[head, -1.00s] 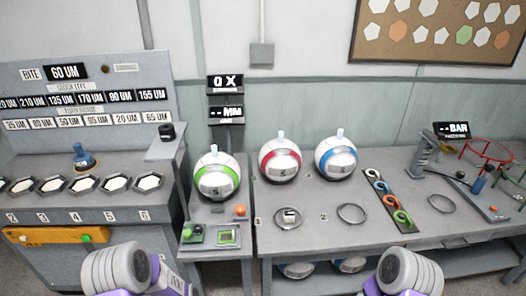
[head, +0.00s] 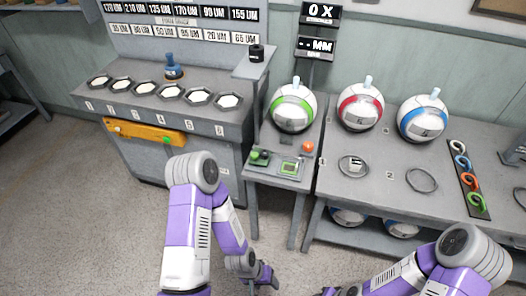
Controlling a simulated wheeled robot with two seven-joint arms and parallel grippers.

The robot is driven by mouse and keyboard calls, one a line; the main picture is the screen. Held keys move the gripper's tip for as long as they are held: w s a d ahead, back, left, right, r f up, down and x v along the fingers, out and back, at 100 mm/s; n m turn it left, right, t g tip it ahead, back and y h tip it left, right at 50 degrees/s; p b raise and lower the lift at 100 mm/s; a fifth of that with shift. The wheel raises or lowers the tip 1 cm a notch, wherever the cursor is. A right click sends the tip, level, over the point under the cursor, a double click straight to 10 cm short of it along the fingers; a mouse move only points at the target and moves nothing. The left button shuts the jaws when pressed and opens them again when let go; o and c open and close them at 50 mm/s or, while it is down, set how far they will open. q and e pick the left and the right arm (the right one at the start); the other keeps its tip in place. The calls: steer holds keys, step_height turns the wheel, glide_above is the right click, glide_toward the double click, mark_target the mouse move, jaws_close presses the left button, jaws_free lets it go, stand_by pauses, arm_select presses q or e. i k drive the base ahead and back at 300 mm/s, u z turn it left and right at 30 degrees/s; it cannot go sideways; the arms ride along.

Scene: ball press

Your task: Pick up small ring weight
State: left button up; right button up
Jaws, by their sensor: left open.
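No item is clearly marked as the small ring weight. A small black cylinder (head: 257,53) stands on the raised grey shelf at the upper middle. A small pale block with a dark mark (head: 355,161) sits inside the metal ring at spot 1 on the right table. My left gripper (head: 266,278) is open and empty, low over the floor in front of the benches, well apart from these things. My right gripper (head: 329,292) is at the bottom edge, mostly cut off, and its jaws cannot be judged.
The left bench (head: 200,118) holds several hexagonal pads and a blue-handled stamp (head: 173,66). Green, red and blue-banded balls stand on the narrow stand and right table (head: 385,163). An empty ring (head: 421,180) and a strip of coloured hooks (head: 468,180) lie there. Floor in front is clear.

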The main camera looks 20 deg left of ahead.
mark_target(263, 156)
steer(key=z, duration=1.2)
steer(key=i, duration=1.2)
steer(key=u, duration=3.15)
